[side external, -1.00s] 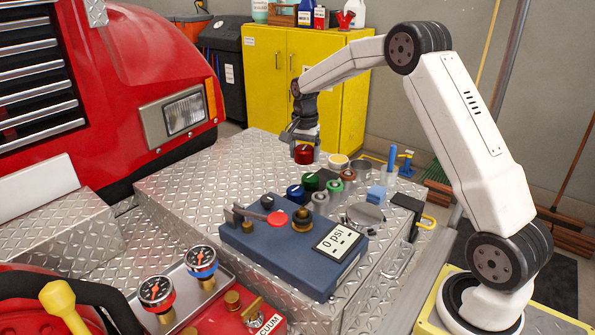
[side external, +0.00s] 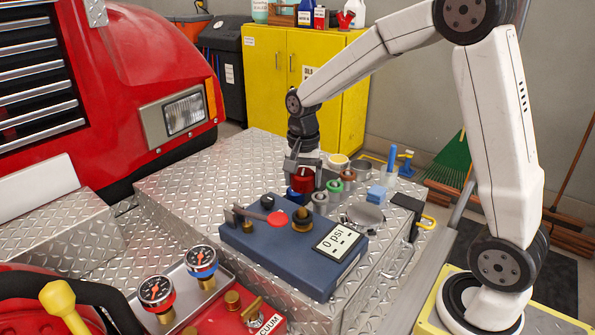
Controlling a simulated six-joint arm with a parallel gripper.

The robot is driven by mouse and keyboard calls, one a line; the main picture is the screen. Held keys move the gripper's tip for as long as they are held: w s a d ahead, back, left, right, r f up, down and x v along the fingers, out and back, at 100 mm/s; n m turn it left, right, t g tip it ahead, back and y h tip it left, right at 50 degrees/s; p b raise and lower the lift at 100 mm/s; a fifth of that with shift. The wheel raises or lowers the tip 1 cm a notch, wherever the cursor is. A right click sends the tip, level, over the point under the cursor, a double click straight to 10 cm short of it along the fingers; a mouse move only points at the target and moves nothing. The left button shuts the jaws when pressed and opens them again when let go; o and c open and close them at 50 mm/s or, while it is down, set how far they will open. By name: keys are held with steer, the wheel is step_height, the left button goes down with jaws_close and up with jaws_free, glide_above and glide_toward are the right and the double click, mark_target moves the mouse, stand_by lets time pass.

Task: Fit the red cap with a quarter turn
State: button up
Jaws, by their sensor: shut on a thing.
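My gripper (side external: 304,166) points down over the diamond-plate deck and is shut on the red cap (side external: 304,181). The cap is held upright just behind the blue pump box (side external: 290,246). In front of the cap, a blue cap (side external: 295,195) is partly covered. A brass fitting (side external: 302,220) stands on top of the blue box, next to a red round knob (side external: 277,218). I cannot tell whether the red cap touches anything beneath it.
Several ringed fittings stand right of the cap, including a green-ringed one (side external: 333,188) and a grey one (side external: 320,201). A cream-topped piece (side external: 338,161) and a light blue block (side external: 376,194) are near. The deck's left part (side external: 200,185) is clear.

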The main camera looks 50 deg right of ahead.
mark_target(302, 208)
steer(key=shift+f, duration=0.1)
steer(key=shift+f, duration=2.3)
steer(key=shift+f, duration=1.65)
stand_by(1.9)
stand_by(0.3)
steer(key=shift+m, duration=2.6)
steer(key=shift+r, duration=0.1)
steer(key=shift+m, duration=0.3)
steer(key=shift+w+m, duration=0.1)
steer(key=shift+m, duration=2.2)
